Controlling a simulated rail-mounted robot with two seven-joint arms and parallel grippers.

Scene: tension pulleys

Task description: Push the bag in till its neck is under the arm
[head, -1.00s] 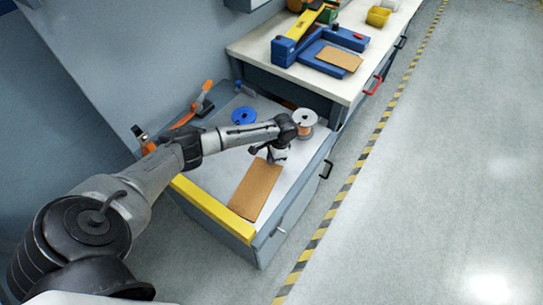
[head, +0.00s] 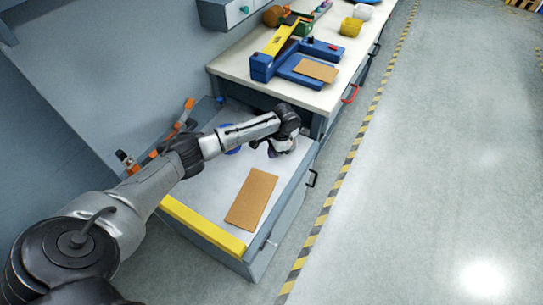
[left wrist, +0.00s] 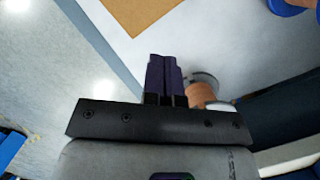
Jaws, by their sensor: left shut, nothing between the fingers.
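A flat tan bag (head: 316,69) lies on the bench at the right side of a blue sealer (head: 308,57). The sealer's yellow arm (head: 281,38) slopes up and back, to the left of the bag. A gap shows between bag and yellow arm; I cannot tell which end is the neck. My right gripper is not in view.
A copper-coloured spool (left wrist: 203,90) stands close to my left fingers. The bench front (head: 290,91) rises just beyond my gripper.

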